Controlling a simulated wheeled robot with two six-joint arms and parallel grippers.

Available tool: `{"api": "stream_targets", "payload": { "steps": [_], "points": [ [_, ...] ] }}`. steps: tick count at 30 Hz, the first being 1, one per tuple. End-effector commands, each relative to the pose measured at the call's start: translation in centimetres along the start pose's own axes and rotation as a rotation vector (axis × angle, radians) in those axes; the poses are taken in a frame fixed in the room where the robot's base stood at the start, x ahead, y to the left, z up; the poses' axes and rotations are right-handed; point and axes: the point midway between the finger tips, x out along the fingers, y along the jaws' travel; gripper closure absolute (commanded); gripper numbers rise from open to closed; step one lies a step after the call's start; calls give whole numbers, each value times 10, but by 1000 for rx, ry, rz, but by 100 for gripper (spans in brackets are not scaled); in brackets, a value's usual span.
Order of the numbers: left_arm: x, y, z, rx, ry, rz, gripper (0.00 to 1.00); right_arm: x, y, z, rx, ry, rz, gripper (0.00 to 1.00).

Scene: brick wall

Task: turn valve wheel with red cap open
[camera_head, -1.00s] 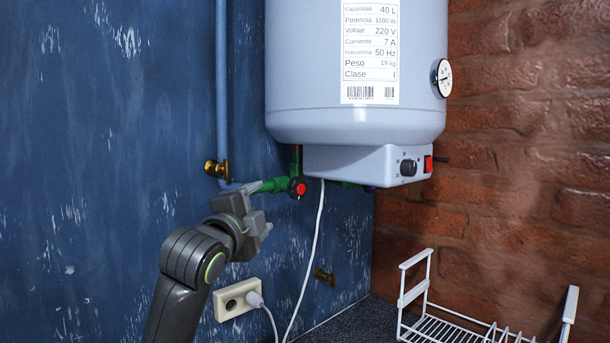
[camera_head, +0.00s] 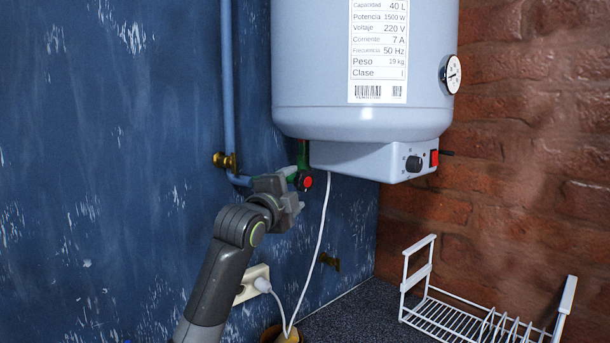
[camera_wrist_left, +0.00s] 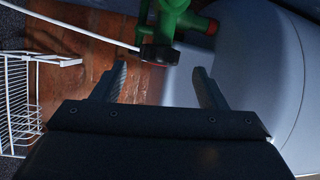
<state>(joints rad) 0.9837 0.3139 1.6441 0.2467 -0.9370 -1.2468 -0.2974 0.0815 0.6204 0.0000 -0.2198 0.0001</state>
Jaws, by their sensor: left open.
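The valve wheel with the red cap (camera_head: 306,182) sits on a green pipe fitting under the water heater (camera_head: 362,122). In the left wrist view the dark wheel (camera_wrist_left: 158,55) hangs from the green valve body, just beyond the fingertips and between their lines. My left gripper (camera_head: 297,203) is just below and left of the wheel in the head view, and partly hides the green pipe. In the left wrist view my left gripper (camera_wrist_left: 160,78) is open and empty, with the wheel apart from both fingers. My right gripper is not in view.
A white cord (camera_head: 319,235) hangs close to the right of the gripper. A blue pipe (camera_head: 228,85) with a brass fitting (camera_head: 222,160) runs along the wall at left. A socket (camera_head: 254,284) is below; a white dish rack (camera_head: 470,315) stands at right.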

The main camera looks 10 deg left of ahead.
Motion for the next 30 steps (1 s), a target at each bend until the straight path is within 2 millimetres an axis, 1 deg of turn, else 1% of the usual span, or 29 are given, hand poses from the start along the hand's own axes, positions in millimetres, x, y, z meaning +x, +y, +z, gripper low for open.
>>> {"api": "stream_targets", "payload": {
  "steps": [1, 6, 13, 18, 28, 29, 30],
  "points": [
    [8, -2, -1, -2, 0, 3, 33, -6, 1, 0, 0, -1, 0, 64],
    [32, -2, -1, -2, 0, 3, 33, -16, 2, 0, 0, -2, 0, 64],
    [56, -1, -1, -1, 0, 2, 33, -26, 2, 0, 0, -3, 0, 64],
    [64, 0, 0, 0, 0, 1, 33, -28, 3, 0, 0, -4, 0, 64],
    [66, 1, 0, 1, 0, 0, 33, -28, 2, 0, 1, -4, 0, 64],
    [66, 1, 0, 1, 0, 0, 36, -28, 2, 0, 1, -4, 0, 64],
    [66, 1, 0, 0, 0, 0, 41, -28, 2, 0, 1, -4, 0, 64]
  ]
}}
